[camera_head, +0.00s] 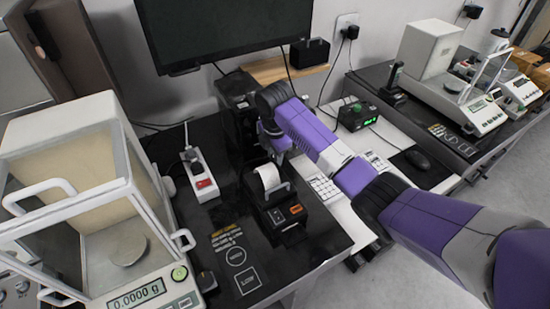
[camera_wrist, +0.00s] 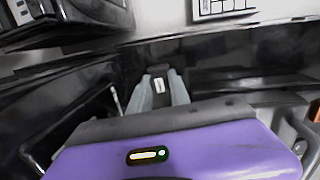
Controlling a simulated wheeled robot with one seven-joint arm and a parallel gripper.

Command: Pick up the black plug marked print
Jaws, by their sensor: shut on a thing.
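My gripper (camera_wrist: 161,80) shows in the wrist view with two pale grey fingers closed on a small dark piece, the black plug (camera_wrist: 159,86). It bears a small white label, too small to read. In the head view my gripper (camera_head: 272,151) is low over the dark table, just behind the small label printer (camera_head: 281,211). The plug cannot be made out there, and whether it touches the table or a socket cannot be told.
A white power strip (camera_head: 203,184) with a red switch lies left of the printer. A glass-cased balance (camera_head: 132,292) stands at the front left. A monitor (camera_head: 225,30) hangs behind. A green-lit black box (camera_head: 357,115) and a keyboard (camera_head: 322,186) are to the right.

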